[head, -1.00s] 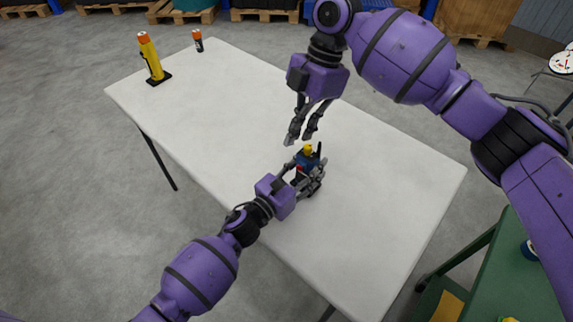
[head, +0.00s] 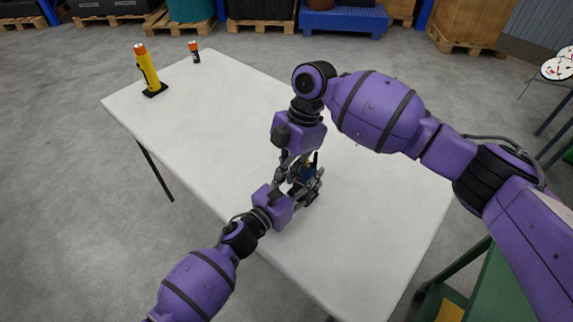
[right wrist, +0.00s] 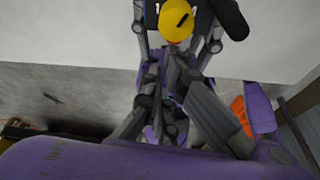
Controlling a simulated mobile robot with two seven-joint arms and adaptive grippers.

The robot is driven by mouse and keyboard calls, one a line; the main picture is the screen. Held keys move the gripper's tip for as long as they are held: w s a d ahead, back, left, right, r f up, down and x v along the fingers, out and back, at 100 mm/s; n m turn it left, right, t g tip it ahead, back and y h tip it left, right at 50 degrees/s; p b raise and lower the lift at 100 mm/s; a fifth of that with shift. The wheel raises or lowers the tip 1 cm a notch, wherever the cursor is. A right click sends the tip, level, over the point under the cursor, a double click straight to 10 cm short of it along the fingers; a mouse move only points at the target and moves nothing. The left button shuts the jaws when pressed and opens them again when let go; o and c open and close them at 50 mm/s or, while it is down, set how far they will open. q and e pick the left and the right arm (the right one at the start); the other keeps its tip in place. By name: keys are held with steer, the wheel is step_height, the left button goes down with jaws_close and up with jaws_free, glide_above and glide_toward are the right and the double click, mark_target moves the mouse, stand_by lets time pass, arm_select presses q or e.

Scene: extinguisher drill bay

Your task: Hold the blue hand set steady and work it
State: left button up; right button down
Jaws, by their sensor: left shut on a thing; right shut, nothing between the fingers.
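The blue hand set (head: 308,173) stands on the white table, partly hidden by my grippers, with a black upright part beside it. My left gripper (head: 309,187) comes in from the lower left and is shut around the hand set low down. My right gripper (head: 288,172) points down from above, shut and empty, close beside the hand set's top. In the right wrist view its fingertips (right wrist: 172,58) are just below the yellow top; I cannot tell whether they touch.
The white table (head: 240,110) is mostly clear. A yellow cylinder with an orange top (head: 148,72) stands on a black base at its far left corner, near a small orange-and-black cylinder (head: 194,51). A green bench (head: 490,285) stands at the lower right.

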stand_by(0.3)
steer(key=shift+w+d+f, duration=0.1)
steer(key=shift+w+d, duration=0.7)
steer(key=shift+w, duration=0.05)
arm_select(q)
steer(key=shift+s+f, duration=0.1)
steer(key=shift+f, duration=0.05)
arm_select(e)
steer(key=v, duration=1)
steer(key=shift+s+a, duration=0.35)
steer(key=shift+a, duration=0.05)
